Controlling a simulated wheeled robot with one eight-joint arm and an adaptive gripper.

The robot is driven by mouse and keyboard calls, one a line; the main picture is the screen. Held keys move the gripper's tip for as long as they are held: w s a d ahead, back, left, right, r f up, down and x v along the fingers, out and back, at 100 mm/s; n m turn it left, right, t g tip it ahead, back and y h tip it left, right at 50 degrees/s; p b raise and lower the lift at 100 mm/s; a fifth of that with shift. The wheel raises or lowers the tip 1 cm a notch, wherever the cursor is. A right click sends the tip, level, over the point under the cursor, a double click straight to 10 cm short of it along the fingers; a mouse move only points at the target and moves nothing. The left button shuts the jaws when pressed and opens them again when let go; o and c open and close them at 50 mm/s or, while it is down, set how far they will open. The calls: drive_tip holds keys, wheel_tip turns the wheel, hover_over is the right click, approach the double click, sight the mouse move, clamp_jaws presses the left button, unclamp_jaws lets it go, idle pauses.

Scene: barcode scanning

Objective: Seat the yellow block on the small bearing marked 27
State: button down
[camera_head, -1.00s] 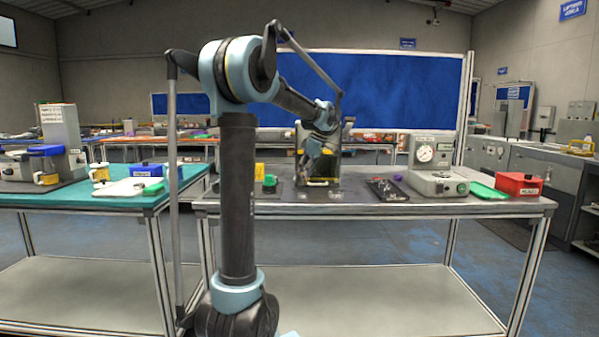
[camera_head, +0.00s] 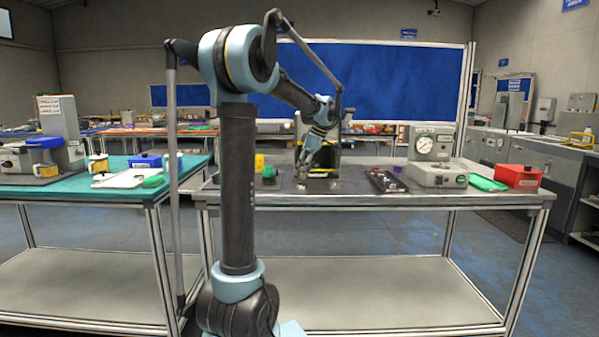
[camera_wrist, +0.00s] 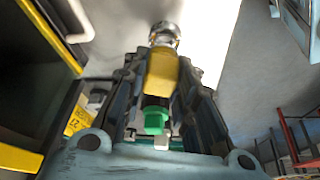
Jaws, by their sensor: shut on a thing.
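My gripper (camera_head: 304,166) points down and to the left over the grey bench in the head view, in front of a dark upright station. In the wrist view my gripper (camera_wrist: 160,85) is shut on a yellow block (camera_wrist: 162,72) between its two dark fingers. A round silvery metal part (camera_wrist: 164,35) shows at the block's far end; I cannot tell whether they touch. A green piece (camera_wrist: 155,118) shows below the block. A yellow label (camera_wrist: 76,121), apparently reading 27, is at lower left, partly hidden. I cannot make out the bearing itself clearly.
The dark station with a yellow edge (camera_wrist: 20,158) fills the wrist view's left side, close to my fingers. On the bench (camera_head: 420,200) are a black tray (camera_head: 385,181), a gauge unit (camera_head: 432,160), a green tray (camera_head: 487,184) and a red box (camera_head: 519,177).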

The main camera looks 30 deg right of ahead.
drive_tip(key=shift+s+f, duration=0.1)
drive_tip(key=shift+f, duration=1)
idle(1.4)
drive_tip(key=c, duration=0.9)
unclamp_jaws()
drive_tip(key=shift+r, duration=0.1)
drive_tip(key=shift+s+r, duration=0.1)
drive_tip(key=shift+r, duration=3.55)
drive_tip(key=s+a+f+m+g, duration=0.1)
drive_tip(key=s+a+f, duration=0.15)
drive_tip(key=a, duration=0.65)
drive_tip(key=s+a+f+m+h, duration=0.1)
drive_tip(key=a+f, duration=0.2)
drive_tip(key=a, duration=0.6)
drive_tip(key=s+a+f+m+g, duration=0.1)
drive_tip(key=s+a+f, duration=0.1)
drive_tip(key=a, duration=0.7)
drive_tip(key=s+a+f+m, duration=0.1)
drive_tip(key=s+a+f, duration=0.3)
drive_tip(key=s+f, duration=0.1)
drive_tip(key=s+a+f+m+h, duration=0.1)
drive_tip(key=s+a+f+m, duration=0.1)
drive_tip(key=s+a+f, duration=0.3)
drive_tip(key=s+a+f+m, duration=0.1)
drive_tip(key=s+a+f, duration=0.4)
drive_tip(key=s+f, duration=0.2)
wheel_tip(320, 180, down, 2)
drive_tip(key=shift+s+a+f+m+t+h, duration=0.15)
drive_tip(key=shift+f+m+t+h, duration=0.15)
drive_tip(key=shift+h, duration=0.1)
